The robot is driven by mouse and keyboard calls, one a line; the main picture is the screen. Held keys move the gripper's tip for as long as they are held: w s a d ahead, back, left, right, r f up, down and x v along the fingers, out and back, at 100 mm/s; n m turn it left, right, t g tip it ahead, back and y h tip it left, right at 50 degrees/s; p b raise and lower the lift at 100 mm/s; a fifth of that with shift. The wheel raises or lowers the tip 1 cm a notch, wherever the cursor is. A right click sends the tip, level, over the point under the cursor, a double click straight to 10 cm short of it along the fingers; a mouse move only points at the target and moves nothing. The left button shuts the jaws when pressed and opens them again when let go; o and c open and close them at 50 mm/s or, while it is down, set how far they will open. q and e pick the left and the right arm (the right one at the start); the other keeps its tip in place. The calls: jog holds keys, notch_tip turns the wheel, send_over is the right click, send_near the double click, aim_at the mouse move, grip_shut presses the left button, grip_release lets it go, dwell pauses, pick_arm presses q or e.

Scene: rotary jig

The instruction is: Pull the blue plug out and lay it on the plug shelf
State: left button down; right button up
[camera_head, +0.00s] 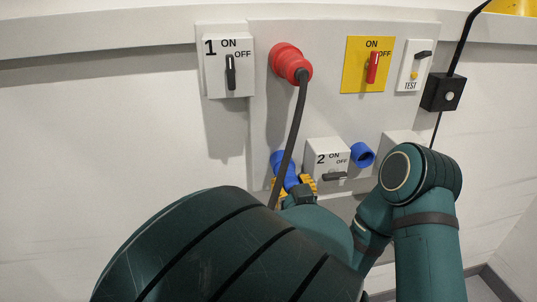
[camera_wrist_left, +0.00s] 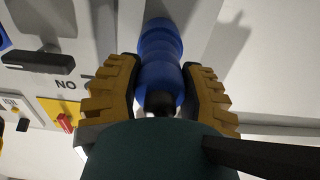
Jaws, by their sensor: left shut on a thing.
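The blue plug (camera_head: 288,172) is at the lower middle of the wall panel in the head view, just left of the switch box marked 2. My left gripper (camera_head: 295,186) is shut on it, with a yellow finger on each side. In the left wrist view the blue plug (camera_wrist_left: 160,62) stands between the fingers of the left gripper (camera_wrist_left: 161,92), with its far end towards the pale panel. Whether it still sits in a socket cannot be told. My right gripper is not in view. I cannot make out the plug shelf; my arm covers the area below the panel.
A red plug (camera_head: 290,62) with a thick dark cable (camera_head: 293,130) hangs down in front of the blue plug. Switch box 1 (camera_head: 229,65), switch box 2 (camera_head: 325,158), a second blue fitting (camera_head: 362,154) and a yellow switch plate (camera_head: 366,65) are nearby. Bare wall lies left.

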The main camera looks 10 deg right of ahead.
pick_arm(q)
jog(key=shift+s, duration=0.2)
jog(key=s, duration=0.6)
jog(key=shift+s+p, duration=0.3)
jog(key=shift+p, duration=0.15)
dwell(0.9)
jog(key=shift+d, duration=0.2)
